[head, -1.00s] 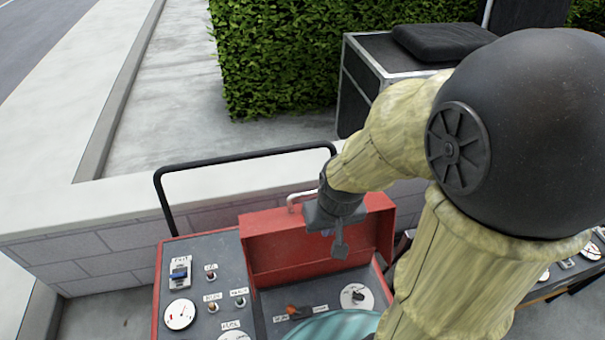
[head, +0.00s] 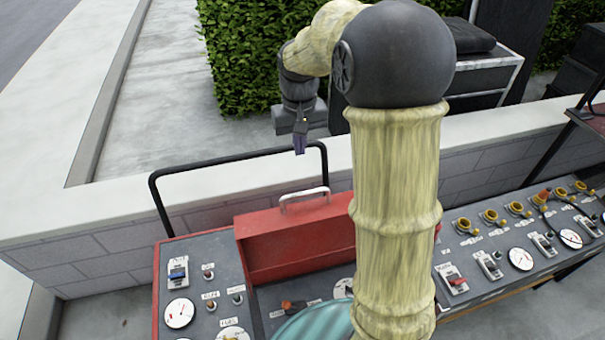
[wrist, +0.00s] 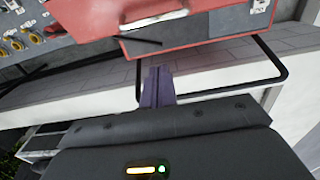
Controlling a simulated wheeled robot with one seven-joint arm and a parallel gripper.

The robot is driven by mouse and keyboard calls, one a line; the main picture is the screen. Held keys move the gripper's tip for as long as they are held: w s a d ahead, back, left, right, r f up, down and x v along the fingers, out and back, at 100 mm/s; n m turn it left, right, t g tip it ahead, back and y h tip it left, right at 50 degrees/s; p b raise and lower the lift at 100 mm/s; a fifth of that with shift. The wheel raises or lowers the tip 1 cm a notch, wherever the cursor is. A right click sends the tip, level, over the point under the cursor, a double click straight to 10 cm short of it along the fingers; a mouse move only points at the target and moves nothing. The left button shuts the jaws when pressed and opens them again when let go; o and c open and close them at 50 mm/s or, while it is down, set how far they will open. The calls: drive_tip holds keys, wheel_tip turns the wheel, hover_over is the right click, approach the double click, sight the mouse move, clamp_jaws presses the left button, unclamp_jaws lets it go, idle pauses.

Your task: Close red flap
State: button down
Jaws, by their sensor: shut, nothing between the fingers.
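The red flap (head: 290,238) stands raised at the back of the red-edged control panel, with a pale handle (head: 303,195) on its top edge. My gripper (head: 300,143) is shut and empty. It is above and behind the flap, near the black tube rail, and apart from the flap. In the wrist view the shut fingers (wrist: 157,88) point toward the red flap (wrist: 190,38), whose handle (wrist: 152,20) shows at the top. My arm hides the right end of the flap in the head view.
A black tube rail (head: 235,157) stands behind the panel, before a low white-topped wall (head: 95,208). The panel (head: 205,258) carries switches and gauges. A second console (head: 510,235) with knobs stands at the right. A hedge (head: 240,60) and black cases are behind.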

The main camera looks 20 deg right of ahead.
drive_tip(key=shift+w+d+r, duration=0.15)
drive_tip(key=shift+w+r, duration=0.6)
drive_tip(key=shift+w, duration=0.1)
drive_tip(key=s+f+p, duration=0.2)
drive_tip(key=s+f, duration=0.2)
drive_tip(key=f, duration=0.7)
drive_tip(key=shift+p, duration=0.4)
drive_tip(key=shift+s, duration=0.2)
